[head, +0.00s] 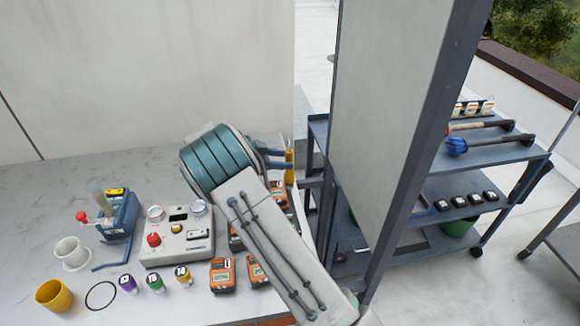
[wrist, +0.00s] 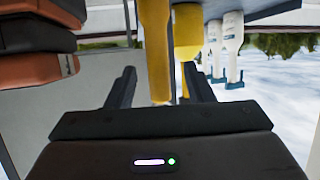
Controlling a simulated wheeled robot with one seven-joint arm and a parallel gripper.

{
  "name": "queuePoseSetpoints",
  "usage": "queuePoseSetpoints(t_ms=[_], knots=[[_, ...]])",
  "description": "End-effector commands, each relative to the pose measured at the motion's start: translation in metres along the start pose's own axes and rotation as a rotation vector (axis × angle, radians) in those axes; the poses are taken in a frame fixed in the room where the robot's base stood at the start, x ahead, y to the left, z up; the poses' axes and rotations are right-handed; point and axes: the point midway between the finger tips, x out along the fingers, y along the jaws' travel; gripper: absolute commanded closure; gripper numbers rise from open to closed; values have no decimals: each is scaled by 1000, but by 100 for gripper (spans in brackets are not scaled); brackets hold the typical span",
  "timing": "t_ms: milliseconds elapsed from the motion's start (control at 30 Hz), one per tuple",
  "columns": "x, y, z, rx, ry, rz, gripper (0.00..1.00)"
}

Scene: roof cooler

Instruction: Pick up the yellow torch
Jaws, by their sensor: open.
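A yellow upright object (head: 289,160), likely the yellow torch, stands at the far right end of the counter, partly hidden by my arm in the head view. In the wrist view a slim yellow shaft (wrist: 157,50) shows between the fingers of my gripper (wrist: 160,82). A second, wider yellow shape (wrist: 187,38) is just right of it, near the right finger. I cannot tell whether either finger touches them. My gripper (head: 280,159) is open, its dark fingers pointing right at the yellow object in the head view.
Orange devices (head: 223,275) and a grey control box (head: 178,240) crowd the white counter (head: 30,210). Colored-lid bottles (head: 155,283) and a yellow cup (head: 54,295) stand at front. A tall panel (head: 385,120) and a shelf cart (head: 490,150) stand to the right.

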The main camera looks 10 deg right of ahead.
Motion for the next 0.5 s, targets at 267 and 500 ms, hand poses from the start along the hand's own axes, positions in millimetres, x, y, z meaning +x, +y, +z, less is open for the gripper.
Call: queuePoseSetpoints(t_ms=[267,500], knots=[[25,2,0,-3,0,5,52],[53,2,4,-1,-1,2,52]])
